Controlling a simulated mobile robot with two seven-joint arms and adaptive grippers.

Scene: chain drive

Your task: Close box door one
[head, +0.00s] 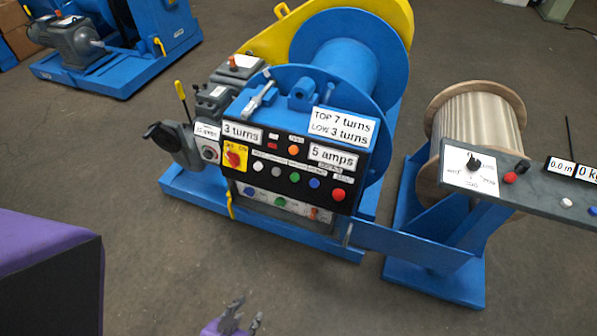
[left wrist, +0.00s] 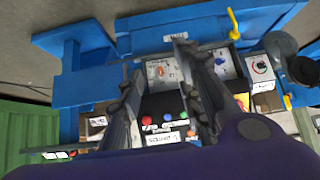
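The machine's control box (head: 298,175) has a black face with buttons, knobs and labels such as "3 turns" and "5 amps". Below it is a lower grey panel (head: 275,203) with small knobs, also visible upside down in the left wrist view (left wrist: 190,68). I cannot tell which part is box door one, or whether it is open. My left gripper (head: 243,314) is at the bottom edge of the head view, in front of the machine and apart from it. In the left wrist view its fingers (left wrist: 160,66) are spread with nothing visible between them. My right gripper is not in view.
A blue winch drum (head: 340,65) stands behind the control box. A wooden spool (head: 482,122) on a blue stand (head: 435,285) and a grey control arm (head: 520,188) are to the right. Another blue machine (head: 150,50) is at the back left. Bare floor (head: 150,250) lies in front.

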